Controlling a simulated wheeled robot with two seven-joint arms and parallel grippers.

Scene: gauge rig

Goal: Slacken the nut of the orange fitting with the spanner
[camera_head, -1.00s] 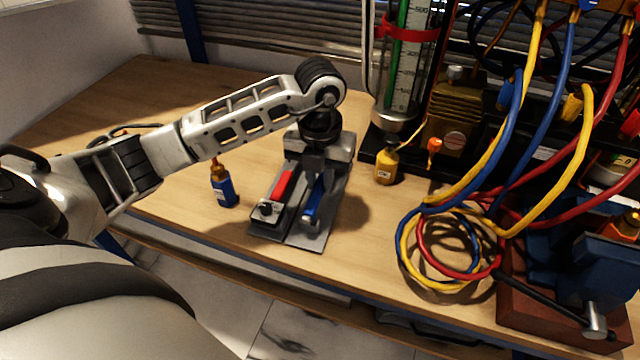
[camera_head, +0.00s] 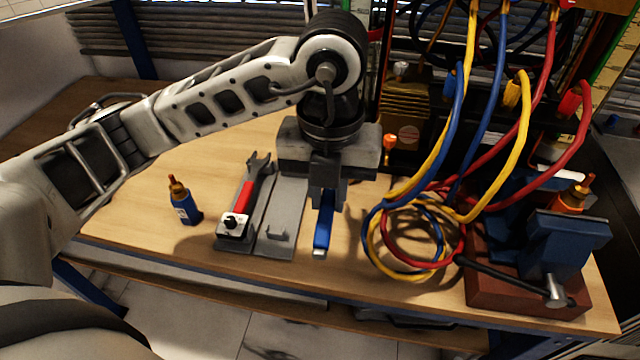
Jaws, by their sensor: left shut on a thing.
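My left gripper (camera_head: 325,197) is shut on a blue-handled tool (camera_head: 322,232), which hangs below the fingers just right of the grey tray. Its upper part is hidden by the fingers, so I cannot see its head. A red-handled spanner (camera_head: 247,192) with an open-ended head lies in the left side of the grey tray (camera_head: 283,215). The orange fitting (camera_head: 572,198), with a brass-coloured top, stands at the blue vise (camera_head: 565,245) on the right; its lower part is hidden. My right gripper is not in view.
A blue bottle-like fitting (camera_head: 184,206) stands left of the tray. Coiled yellow, blue and red hoses (camera_head: 415,235) lie between my left gripper and the vise, with more hanging above. The vise handle (camera_head: 515,280) sticks out toward the coil. The bench's front left is clear.

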